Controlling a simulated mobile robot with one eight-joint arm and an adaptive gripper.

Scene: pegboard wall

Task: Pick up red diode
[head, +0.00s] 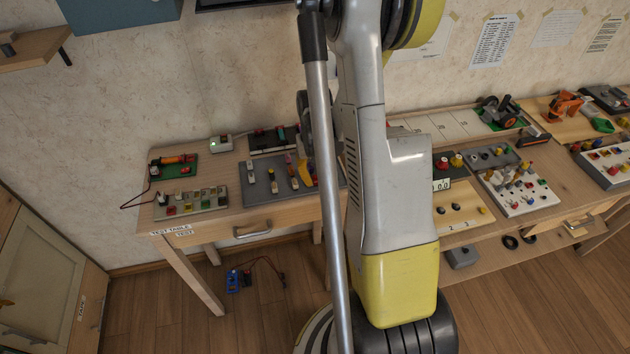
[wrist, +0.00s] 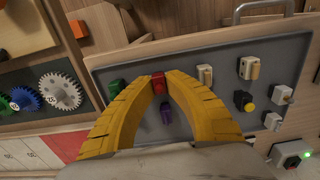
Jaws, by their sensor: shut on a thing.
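The red diode (wrist: 158,86) is a small red block, seen in the wrist view between the tips of my gripper's two curved yellow fingers. My gripper (wrist: 158,77) is shut on it, over the dark grey tray (wrist: 215,54). I cannot tell whether the diode is clear of the tray surface. In the head view my arm hides most of the area around the gripper, and only a bit of yellow finger (head: 305,173) shows over the tray's right part.
In the wrist view, a green block (wrist: 116,88) is left of the fingers and a purple piece (wrist: 166,113) sits between them. Several cream pieces (wrist: 205,75) and a black-and-yellow piece (wrist: 244,101) stand to the right. Gears (wrist: 60,90) lie on a board at left.

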